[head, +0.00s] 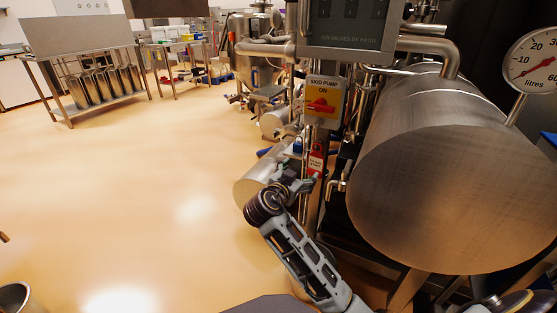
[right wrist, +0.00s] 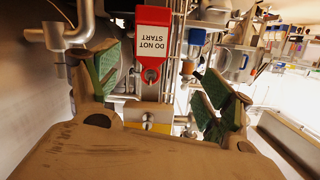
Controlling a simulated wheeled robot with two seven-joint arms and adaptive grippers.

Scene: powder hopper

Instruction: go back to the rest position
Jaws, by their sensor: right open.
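My right gripper (head: 297,186) is in the head view, at the end of my grey arm, close to the pipework under the switch panel. In the right wrist view the right gripper (right wrist: 160,85) has its two green-padded fingers spread wide with nothing between the pads. A red tag (right wrist: 151,45) reading "DO NOT START" shows upside down beyond the fingers, apart from them. The red tag (head: 316,160) also shows in the head view, just above the gripper. I cannot tell how it is attached. My left gripper is not in view.
A yellow "SKID PUMP ON" panel (head: 323,103) with a red handle is above the tag. A large steel tank (head: 440,170) stands close right, with a litres gauge (head: 533,62). Pipes crowd the gripper. The floor (head: 120,190) at left is open; a bench (head: 83,40) stands behind.

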